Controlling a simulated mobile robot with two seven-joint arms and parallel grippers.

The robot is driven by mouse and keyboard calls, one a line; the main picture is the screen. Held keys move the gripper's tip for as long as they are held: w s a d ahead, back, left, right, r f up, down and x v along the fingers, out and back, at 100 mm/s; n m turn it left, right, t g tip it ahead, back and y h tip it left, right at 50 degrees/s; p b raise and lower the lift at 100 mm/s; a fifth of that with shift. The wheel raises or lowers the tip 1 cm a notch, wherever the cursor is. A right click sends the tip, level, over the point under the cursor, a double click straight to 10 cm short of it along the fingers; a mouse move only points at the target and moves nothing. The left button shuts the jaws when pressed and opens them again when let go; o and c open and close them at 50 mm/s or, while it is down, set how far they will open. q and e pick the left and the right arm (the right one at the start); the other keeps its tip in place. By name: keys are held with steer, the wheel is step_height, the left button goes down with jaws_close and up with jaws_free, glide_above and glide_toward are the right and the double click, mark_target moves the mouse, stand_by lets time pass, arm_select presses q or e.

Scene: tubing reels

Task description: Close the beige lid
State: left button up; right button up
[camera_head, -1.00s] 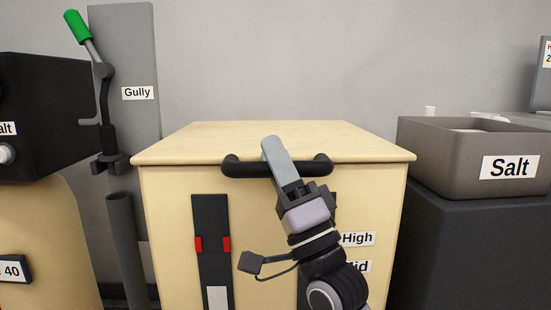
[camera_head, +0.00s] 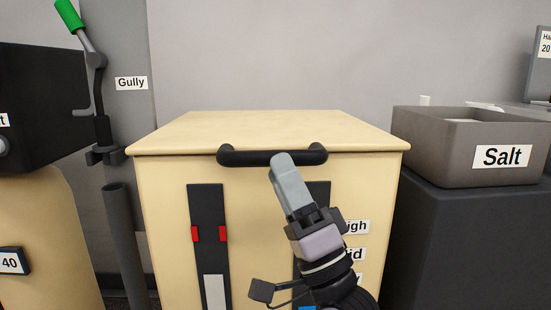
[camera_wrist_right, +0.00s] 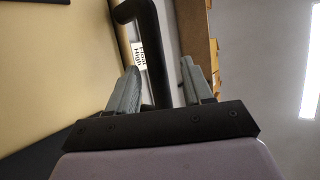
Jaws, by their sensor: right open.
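The beige lid (camera_head: 265,130) lies flat on top of the beige cabinet (camera_head: 260,220), with no gap showing along its front edge. A black bar handle (camera_head: 235,157) is on the lid's front edge. My right gripper (camera_head: 282,160) is at the handle's right half, just in front of and below it. In the right wrist view the handle (camera_wrist_right: 152,50) runs between the two open grey fingers (camera_wrist_right: 157,85), apart from both. My left gripper is in neither view.
Two dark slotted strips with red markers (camera_head: 208,235) are on the cabinet front. A grey bin labelled Salt (camera_head: 430,150) stands on a dark block at the right. A green-handled lever (camera_head: 70,15) and upright pipe (camera_head: 125,240) stand at the left.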

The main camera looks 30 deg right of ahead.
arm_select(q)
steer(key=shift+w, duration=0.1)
arm_select(e)
steer(key=shift+s+d+f+y, duration=0.1)
steer(key=shift+s+f+y, duration=0.2)
steer(key=shift+s+f, duration=0.6)
steer(key=shift+w, duration=0.1)
steer(key=shift+f, duration=0.1)
